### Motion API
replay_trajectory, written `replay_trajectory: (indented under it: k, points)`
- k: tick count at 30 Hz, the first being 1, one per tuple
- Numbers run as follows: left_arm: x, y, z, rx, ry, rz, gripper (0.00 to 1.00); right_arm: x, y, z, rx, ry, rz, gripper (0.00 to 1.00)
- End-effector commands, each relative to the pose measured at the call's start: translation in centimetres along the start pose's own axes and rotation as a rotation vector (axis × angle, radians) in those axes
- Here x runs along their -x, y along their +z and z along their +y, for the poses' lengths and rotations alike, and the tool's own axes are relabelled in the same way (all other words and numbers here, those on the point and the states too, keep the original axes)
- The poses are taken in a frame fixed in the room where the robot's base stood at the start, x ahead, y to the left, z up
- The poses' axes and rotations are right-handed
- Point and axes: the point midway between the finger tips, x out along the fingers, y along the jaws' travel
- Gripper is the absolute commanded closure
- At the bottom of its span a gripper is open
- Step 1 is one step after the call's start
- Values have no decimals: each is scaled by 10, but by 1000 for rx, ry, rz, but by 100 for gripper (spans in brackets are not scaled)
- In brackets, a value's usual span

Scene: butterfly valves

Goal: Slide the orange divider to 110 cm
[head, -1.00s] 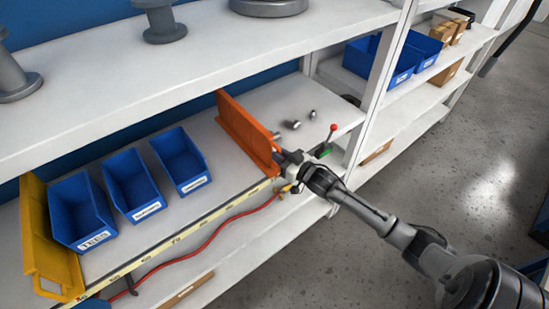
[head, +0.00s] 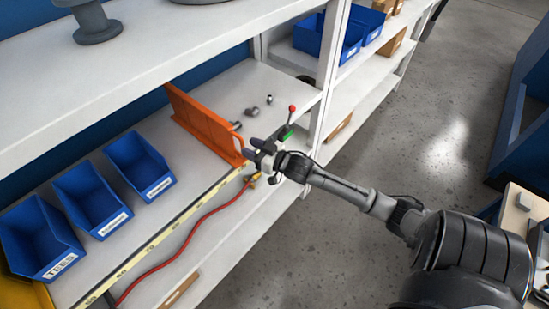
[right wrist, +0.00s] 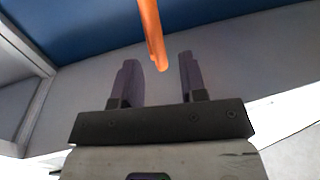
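The orange divider (head: 205,125) stands upright across the shelf, to the right of the blue bins. A yellow measuring strip (head: 175,225) with black numbers runs along the shelf's front edge; the mark at the divider is too small to read. My right gripper (head: 253,150) is at the divider's front end. In the right wrist view the two dark fingers (right wrist: 158,72) are open, and the narrow end of the divider (right wrist: 152,35) reaches between their tips without visible contact on either finger. My left gripper is not in view.
Blue bins (head: 92,198) stand left of the divider, with bare shelf between. Small metal fittings (head: 251,112) lie to its right, near a red-knobbed lever (head: 291,110). An upper shelf (head: 150,60) overhangs.

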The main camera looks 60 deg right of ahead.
Motion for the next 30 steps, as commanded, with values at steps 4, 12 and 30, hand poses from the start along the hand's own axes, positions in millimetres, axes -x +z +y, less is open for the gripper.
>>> replay_trajectory:
  k: [4,12,30]
  points:
    - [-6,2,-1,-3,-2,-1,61,30,3,0,-1,-1,-3,61]
    - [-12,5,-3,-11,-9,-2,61,73,1,0,0,0,-1,61]
    - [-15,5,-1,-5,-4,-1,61,99,-1,0,0,0,2,61]
